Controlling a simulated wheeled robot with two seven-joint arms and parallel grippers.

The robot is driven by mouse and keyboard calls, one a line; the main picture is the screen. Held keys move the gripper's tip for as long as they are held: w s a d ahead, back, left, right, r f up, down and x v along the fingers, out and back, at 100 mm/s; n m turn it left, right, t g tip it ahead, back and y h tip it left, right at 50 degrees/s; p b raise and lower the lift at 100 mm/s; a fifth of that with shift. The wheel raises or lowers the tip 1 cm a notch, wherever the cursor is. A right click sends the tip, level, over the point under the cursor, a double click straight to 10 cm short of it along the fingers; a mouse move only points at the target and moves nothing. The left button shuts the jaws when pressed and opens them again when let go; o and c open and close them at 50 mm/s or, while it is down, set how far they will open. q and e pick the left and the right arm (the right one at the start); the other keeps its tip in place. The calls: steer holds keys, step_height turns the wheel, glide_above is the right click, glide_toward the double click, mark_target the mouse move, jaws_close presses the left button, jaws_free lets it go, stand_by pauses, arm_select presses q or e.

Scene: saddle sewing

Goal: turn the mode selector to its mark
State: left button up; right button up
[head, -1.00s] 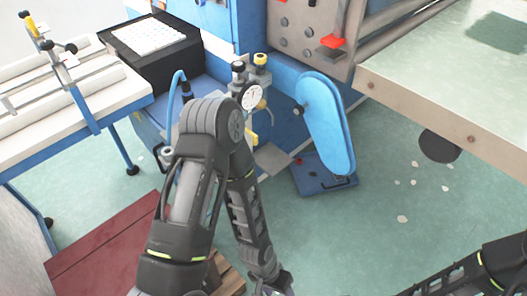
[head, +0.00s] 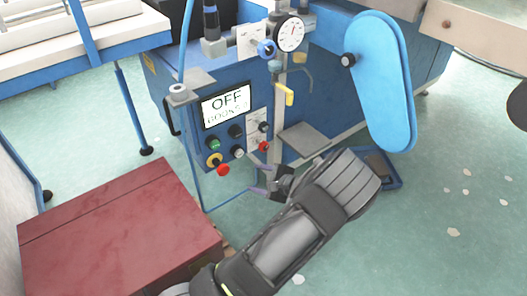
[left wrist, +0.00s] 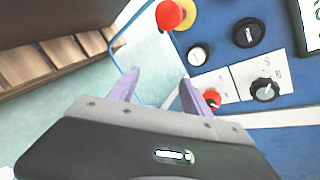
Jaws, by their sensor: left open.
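The blue control panel (head: 197,189) has a screen (head: 226,105) reading OFF. Below it are a green button, a red stop knob (head: 222,169) on a yellow ring, a black knob (head: 236,132) and a pale button (head: 237,152). A white plate to their right carries another black knob (head: 264,127) and a red knob (head: 264,146). I cannot tell which black knob is the mode selector. In the left wrist view the plate's black knob (left wrist: 265,90) lies right of my fingers. My left gripper (head: 256,177) is open and empty, its right finger near the red knob (left wrist: 212,97). My right gripper is out of view.
A round dial gauge (head: 291,34) and a yellow lever (head: 284,95) stand above the panel. A dark red box (head: 120,230) stands at lower left. Green floor is free between box and panel.

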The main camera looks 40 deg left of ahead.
arm_select(q)
steer(key=w+r+t+y+b, duration=0.2)
steer(key=w+r, duration=0.1)
steer(key=w, duration=0.2)
steer(key=m+t+y+b, duration=0.2)
steer(key=y, duration=0.1)
glide_toward(265, 129)
steer(key=x, duration=0.4)
steer(key=shift+d+r, duration=0.2)
steer(key=shift+d, duration=0.05)
arm_select(e)
step_height(265, 129, down, 6)
steer(key=shift+w+d+f, duration=0.15)
steer(key=shift+w+d, duration=0.05)
steer(key=shift+w, duration=0.15)
arm_select(q)
steer(key=shift+w+a+f, duration=0.15)
steer(key=shift+w+a, duration=0.05)
steer(key=shift+a, duration=0.4)
steer(key=b+x, duration=0.2)
steer(key=x, duration=0.4)
steer(key=shift+f+b, duration=0.15)
steer(key=shift+b, duration=0.25)
steer(key=shift+a, duration=0.35)
arm_select(e)
steer(key=f, duration=0.2)
steer(key=shift+w+f, duration=0.2)
steer(key=shift+f, duration=0.2)
arm_select(q)
steer(key=shift+c, duration=0.3)
